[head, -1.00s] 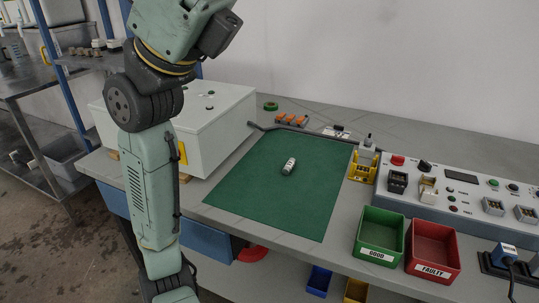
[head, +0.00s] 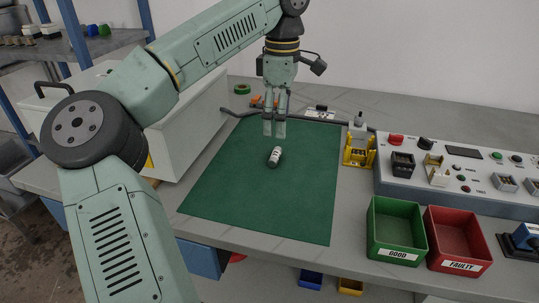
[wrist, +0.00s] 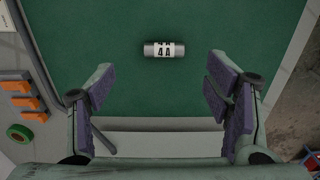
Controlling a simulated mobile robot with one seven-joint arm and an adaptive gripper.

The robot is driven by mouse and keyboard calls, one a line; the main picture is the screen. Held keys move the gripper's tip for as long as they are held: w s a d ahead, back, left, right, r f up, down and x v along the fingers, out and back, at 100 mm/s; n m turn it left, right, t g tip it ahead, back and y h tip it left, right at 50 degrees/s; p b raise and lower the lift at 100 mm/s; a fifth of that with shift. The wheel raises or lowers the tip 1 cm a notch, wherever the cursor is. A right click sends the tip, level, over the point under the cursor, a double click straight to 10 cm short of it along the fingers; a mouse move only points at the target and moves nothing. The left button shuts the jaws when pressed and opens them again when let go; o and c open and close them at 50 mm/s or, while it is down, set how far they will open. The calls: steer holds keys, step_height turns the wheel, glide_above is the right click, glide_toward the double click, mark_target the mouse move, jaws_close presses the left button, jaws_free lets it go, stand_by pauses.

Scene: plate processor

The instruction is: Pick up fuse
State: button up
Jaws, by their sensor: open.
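The fuse (head: 275,156) is a small cylinder with a white label and metal ends, lying on its side on the green mat (head: 300,210). My gripper (head: 274,130) is open and empty, pointing down above the mat, just behind the fuse in the head view. Nothing hides the fuse.
A pale box (head: 190,110) stands left of the mat. A green GOOD bin (head: 397,247) and red FAULTY bin (head: 460,250) sit at right, before a control panel (head: 450,192). A yellow holder (head: 358,151) stands right of the mat. The mat around the fuse is clear.

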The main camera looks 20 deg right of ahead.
mark_target(277, 154)
step_height(277, 154, down, 3)
steer(key=shift+s+f, duration=0.1)
steer(key=shift+f, duration=0.05)
steer(key=shift+s+a+f+p, duration=0.1)
steer(key=shift+a+f+p, duration=0.1)
steer(key=shift+f, duration=1.15)
steer(key=shift+a+f+p, duration=0.1)
steer(key=shift+f+p, duration=0.05)
steer(key=shift+f, duration=1.15)
steer(key=shift+c, duration=0.4)
steer(key=c, duration=1.3)
steer(key=shift+o, duration=0.2)
steer(key=shift+r, duration=0.1)
